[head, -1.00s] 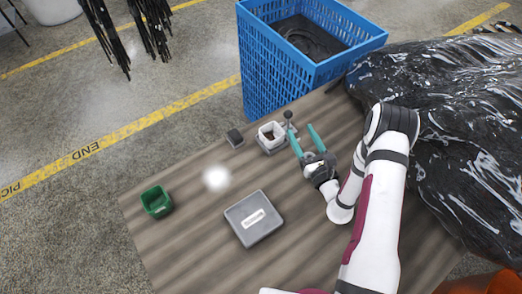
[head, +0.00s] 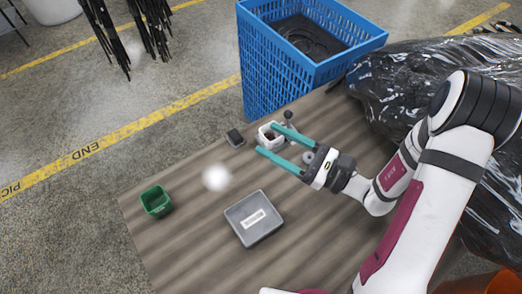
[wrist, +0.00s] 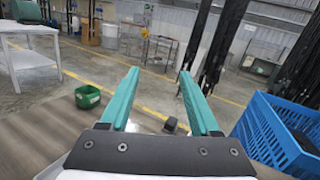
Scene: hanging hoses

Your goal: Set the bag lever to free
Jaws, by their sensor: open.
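A small lever with a dark round knob (head: 288,115) stands at the back right of a small white box (head: 265,131) on the table. No label on the lever is readable, so I cannot tell its setting. My gripper (head: 267,139) has teal fingers and is open. In the head view it points left, with its fingers over or beside the white box and the far finger just below the knob. The fingers partly cover the box. In the wrist view my open gripper (wrist: 159,73) has nothing between its fingers, and the lever does not show.
A dark block (head: 235,138), a green bin (head: 156,201) and a grey labelled box (head: 253,218) sit on the wooden table (head: 180,250). A blue crate (head: 285,70) stands behind. Black plastic wrap (head: 400,80) bulges at the right. Black hoses (head: 150,25) hang at back left.

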